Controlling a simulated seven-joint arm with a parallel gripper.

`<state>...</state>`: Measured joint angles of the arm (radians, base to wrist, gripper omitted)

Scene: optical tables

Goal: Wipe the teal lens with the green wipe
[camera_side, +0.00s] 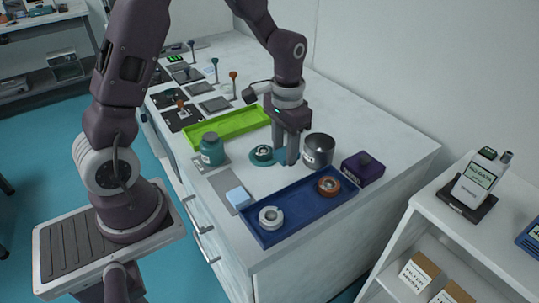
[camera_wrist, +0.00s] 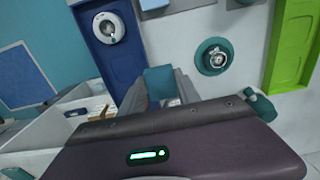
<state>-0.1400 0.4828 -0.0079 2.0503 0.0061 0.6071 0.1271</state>
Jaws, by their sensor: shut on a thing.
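The teal lens (camera_side: 263,153) sits on a round teal base on the white table, and it also shows in the wrist view (camera_wrist: 214,56). My gripper (camera_side: 286,154) points down just right of it in the side view. In the wrist view, a flat teal-green piece (camera_wrist: 160,82), which I take as the green wipe, is held between the fingers. There it is left of the lens and apart from it in the picture. In the side view the fingers hide most of the held piece, and I cannot tell its height above the table.
A blue tray (camera_side: 296,224) holds a white-ringed lens (camera_side: 270,217) and a copper-ringed lens (camera_side: 328,186). A metal pot (camera_side: 319,150) and dark purple box (camera_side: 363,169) stand right of my gripper. A teal jar (camera_side: 212,150), lime tray (camera_side: 226,128) and pale blue block (camera_side: 238,197) are left.

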